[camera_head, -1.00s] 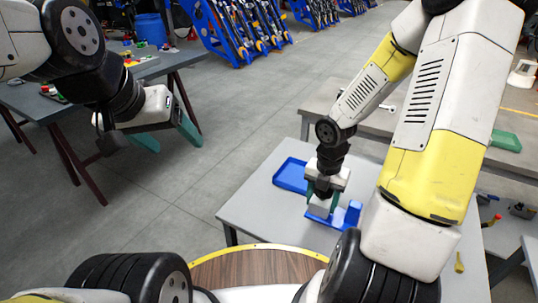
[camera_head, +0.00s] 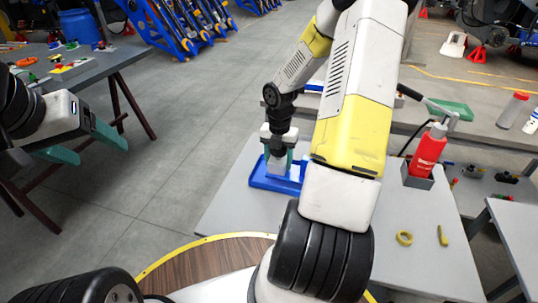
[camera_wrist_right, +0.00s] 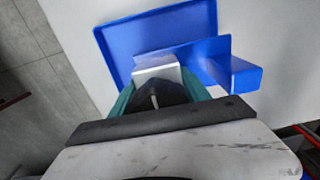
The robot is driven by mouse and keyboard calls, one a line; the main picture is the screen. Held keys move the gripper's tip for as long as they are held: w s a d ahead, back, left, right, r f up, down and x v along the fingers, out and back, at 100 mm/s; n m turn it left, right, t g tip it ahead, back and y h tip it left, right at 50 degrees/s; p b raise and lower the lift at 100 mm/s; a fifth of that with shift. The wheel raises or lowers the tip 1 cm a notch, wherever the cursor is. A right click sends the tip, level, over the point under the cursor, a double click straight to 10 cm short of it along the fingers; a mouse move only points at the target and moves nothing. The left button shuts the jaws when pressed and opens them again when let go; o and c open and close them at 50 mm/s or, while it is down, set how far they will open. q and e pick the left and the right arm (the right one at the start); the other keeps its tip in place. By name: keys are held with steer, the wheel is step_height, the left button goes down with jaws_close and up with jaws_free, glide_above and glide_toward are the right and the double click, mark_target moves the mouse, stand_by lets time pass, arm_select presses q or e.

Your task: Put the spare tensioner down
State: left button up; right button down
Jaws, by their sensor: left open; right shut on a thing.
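My right gripper (camera_head: 279,160) points down over the grey table. It is shut on the spare tensioner (camera_head: 277,169), whose pale grey block shows between the teal fingers. The block also shows in the right wrist view (camera_wrist_right: 156,70), with a blue plate and box-like part (camera_wrist_right: 236,75) beside it. The tensioner is in front of or over a shallow blue tray (camera_wrist_right: 116,42), which also shows in the head view (camera_head: 262,183). I cannot tell whether it touches the tray. My left gripper (camera_head: 82,146) is open and empty at the left, away from this table.
A red bottle (camera_head: 428,150) stands in a grey holder at the table's right. A yellow tape ring (camera_head: 404,238) and a small yellow piece (camera_head: 442,235) lie near the front right. Another table (camera_head: 90,72) with small parts stands left. My right arm hides the table's middle.

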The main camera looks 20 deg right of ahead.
steer(key=w, duration=0.5)
steer(key=shift+w+d+f, duration=0.1)
steer(key=shift+w+f, duration=0.1)
steer(key=shift+w, duration=0.2)
steer(key=shift+f, duration=1.75)
steer(key=shift+f, duration=0.15)
steer(key=c, duration=0.5)
jaws_free()
